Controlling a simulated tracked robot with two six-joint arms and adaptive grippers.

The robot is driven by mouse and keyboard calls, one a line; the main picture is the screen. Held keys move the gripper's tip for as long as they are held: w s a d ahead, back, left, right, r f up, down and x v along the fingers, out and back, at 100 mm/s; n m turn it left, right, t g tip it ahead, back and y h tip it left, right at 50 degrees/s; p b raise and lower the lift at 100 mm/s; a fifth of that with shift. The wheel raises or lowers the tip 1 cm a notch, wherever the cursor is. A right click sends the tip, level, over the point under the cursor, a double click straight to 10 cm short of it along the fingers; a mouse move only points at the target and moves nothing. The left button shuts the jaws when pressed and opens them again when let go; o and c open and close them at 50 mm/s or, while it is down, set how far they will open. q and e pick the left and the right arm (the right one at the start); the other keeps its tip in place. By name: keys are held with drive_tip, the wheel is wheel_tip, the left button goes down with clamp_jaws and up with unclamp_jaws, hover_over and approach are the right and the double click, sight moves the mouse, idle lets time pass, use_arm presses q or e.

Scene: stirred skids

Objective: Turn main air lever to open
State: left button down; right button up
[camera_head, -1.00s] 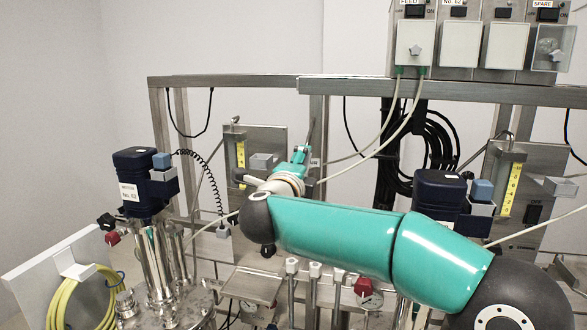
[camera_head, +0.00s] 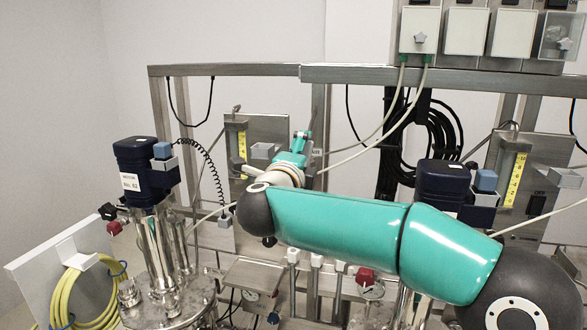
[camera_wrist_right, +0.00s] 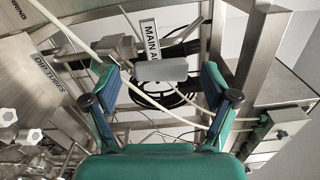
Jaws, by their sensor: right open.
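The main air lever (camera_wrist_right: 160,71) shows in the right wrist view as a grey rounded handle below a white label (camera_wrist_right: 150,40) reading "MAIN AI…", cut off at its end. My right gripper (camera_wrist_right: 160,95) is open, with one finger on each side of the handle. Gaps show between the handle and both fingers. In the head view my right gripper (camera_head: 302,140) is small and far off at the frame, its fingers pointing up. There the lever is not clearly seen behind it. My left gripper is not in view.
A steel pipe fitting (camera_wrist_right: 118,48) is beside my left-hand finger in the wrist view. A pale hose (camera_wrist_right: 65,32) crosses close by. Black coiled cables (camera_head: 432,135) hang behind. A blue-topped motor (camera_head: 145,170) stands at left, and another is partly behind my right arm.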

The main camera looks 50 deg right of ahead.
drive_tip(key=v, duration=1)
drive_tip(key=shift+s+a, duration=0.25)
drive_tip(key=shift+s, duration=0.05)
drive_tip(key=shift+r, duration=0.1)
